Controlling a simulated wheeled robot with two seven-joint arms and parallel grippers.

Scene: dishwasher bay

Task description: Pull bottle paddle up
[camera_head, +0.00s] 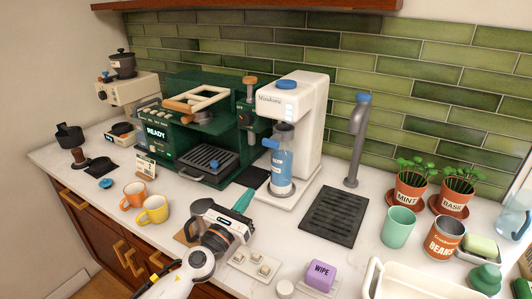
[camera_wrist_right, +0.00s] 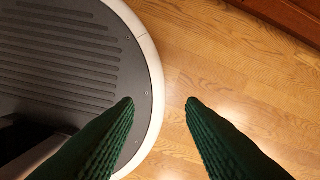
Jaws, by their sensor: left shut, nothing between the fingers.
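A white drinks machine (camera_head: 305,105) with a blue cap on top stands on the counter. A bottle with blue contents (camera_head: 282,160) stands upright in its bay. A small blue lever (camera_head: 270,143) sticks out to the left near the bottle's upper part; I take it to be the bottle paddle. My left gripper (camera_head: 245,198) is shut and empty, in front of and below the bottle, apart from it. My right gripper (camera_wrist_right: 158,102) is open and empty above the wooden floor, away from the counter; it is out of the head view.
A green coffee machine (camera_head: 205,130) stands left of the drinks machine. An orange mug (camera_head: 133,194) and a yellow mug (camera_head: 153,210) stand at the front left. A drain grate (camera_head: 333,216) and tap (camera_head: 356,140) are at right. A purple wipe box (camera_head: 320,274) sits near the front edge.

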